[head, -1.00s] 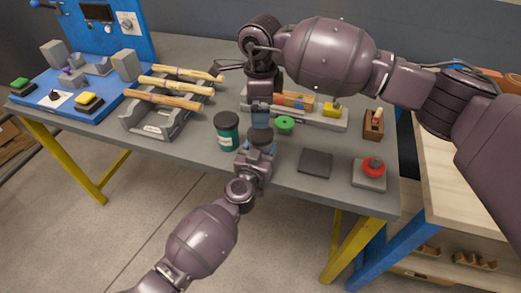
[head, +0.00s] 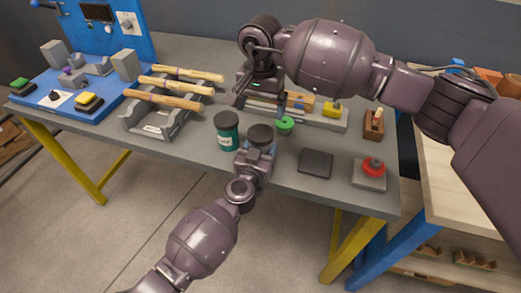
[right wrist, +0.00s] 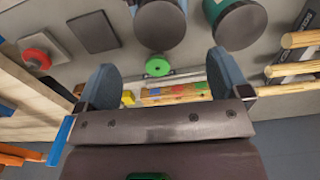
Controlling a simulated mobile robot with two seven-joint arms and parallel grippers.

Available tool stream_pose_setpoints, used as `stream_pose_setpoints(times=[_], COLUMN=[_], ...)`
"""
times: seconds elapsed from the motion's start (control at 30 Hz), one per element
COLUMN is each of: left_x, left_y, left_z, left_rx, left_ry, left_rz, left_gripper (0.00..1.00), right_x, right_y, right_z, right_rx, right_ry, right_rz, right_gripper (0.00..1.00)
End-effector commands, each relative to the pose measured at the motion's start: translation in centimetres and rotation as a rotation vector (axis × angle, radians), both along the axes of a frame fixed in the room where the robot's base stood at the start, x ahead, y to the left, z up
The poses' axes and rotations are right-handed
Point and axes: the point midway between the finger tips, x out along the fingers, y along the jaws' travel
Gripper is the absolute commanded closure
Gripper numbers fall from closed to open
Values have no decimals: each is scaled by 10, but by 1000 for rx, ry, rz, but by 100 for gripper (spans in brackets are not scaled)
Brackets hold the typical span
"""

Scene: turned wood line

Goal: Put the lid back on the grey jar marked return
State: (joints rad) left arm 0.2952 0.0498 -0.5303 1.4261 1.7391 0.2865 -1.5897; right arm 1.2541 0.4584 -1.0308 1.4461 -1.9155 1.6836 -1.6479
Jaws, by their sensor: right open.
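A jar (head: 261,147) stands near the front edge of the grey bench, its body mostly hidden by my left gripper, so I cannot read any mark on it. A dark round lid (head: 260,134) sits on its top, looking level; the lid also shows in the right wrist view (right wrist: 160,24). My left gripper (head: 259,149) is closed around the jar's body from the front. My right gripper (head: 262,103) is open and empty, above and behind the jar, clear of the lid. Its two blue fingers spread wide in the right wrist view (right wrist: 163,68).
A dark square pad (head: 316,163) and a red button (head: 373,164) are farther right. A rack of wooden handles (head: 155,120) stands left.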

Motion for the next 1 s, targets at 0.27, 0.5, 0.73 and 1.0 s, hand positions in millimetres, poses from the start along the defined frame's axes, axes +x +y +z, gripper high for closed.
stream_pose_setpoints(times=[0.27,0.5,0.73,1.0], left_x=[0,0,0,0], left_y=[0,0,0,0], left_z=[0,0,0,0], left_rx=[0,0,0,0], left_ry=[1,1,0,0], left_rz=[0,0,0,0], left_gripper=[100,100,100,100], right_x=[0,0,-1,-1], right_y=[0,0,0,0], right_z=[0,-2,-23,-60], right_rx=[0,0,0,0], right_ry=[0,1,3,2], right_rz=[40,38,38,37], right_gripper=[6,6,6,6])
